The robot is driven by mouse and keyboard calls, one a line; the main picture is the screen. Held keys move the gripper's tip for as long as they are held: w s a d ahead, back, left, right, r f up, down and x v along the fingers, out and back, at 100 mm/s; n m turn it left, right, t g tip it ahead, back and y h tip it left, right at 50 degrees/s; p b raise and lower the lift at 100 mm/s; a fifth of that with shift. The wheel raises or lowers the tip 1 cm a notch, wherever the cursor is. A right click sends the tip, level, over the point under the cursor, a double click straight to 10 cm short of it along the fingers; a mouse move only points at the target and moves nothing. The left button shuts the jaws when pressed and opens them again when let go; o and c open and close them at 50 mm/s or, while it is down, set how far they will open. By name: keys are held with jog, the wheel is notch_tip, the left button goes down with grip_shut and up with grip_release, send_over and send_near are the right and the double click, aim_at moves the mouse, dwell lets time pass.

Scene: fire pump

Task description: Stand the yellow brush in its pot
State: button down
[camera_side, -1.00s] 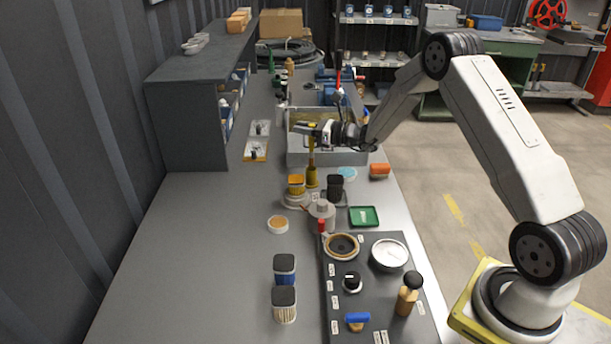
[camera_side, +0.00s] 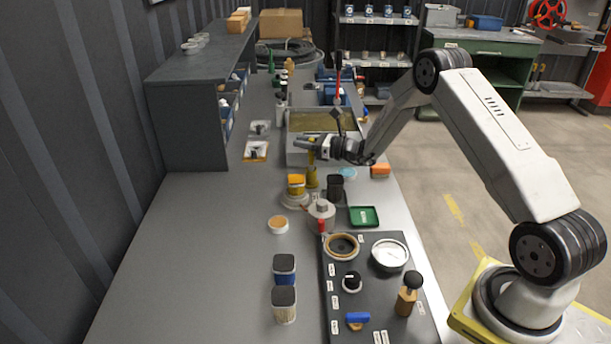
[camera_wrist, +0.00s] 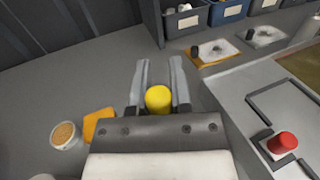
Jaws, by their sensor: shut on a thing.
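The yellow brush (camera_side: 311,160) is upright under my gripper (camera_side: 316,146) in the side view. My gripper is shut around its upper part. In the wrist view its round yellow top (camera_wrist: 158,99) lies between the two grey fingers of my gripper (camera_wrist: 160,85). A yellow cylindrical shape (camera_side: 312,178) stands directly below in line with the brush. I cannot tell whether it is the pot or the brush's lower part, nor whether the brush's lower end is inside a pot.
An orange-topped jar (camera_side: 296,184) stands close on the left and a black container (camera_side: 335,186) close on the right. A grey lidded vessel (camera_side: 321,212) is in front. A grey tank (camera_side: 297,156) lies behind.

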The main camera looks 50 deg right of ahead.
jog(key=shift+c, duration=2.3)
grip_release()
jog(key=shift+s, duration=0.1)
jog(key=v, duration=0.7)
jog(key=shift+s+d, duration=0.15)
jog(key=shift+s, duration=0.15)
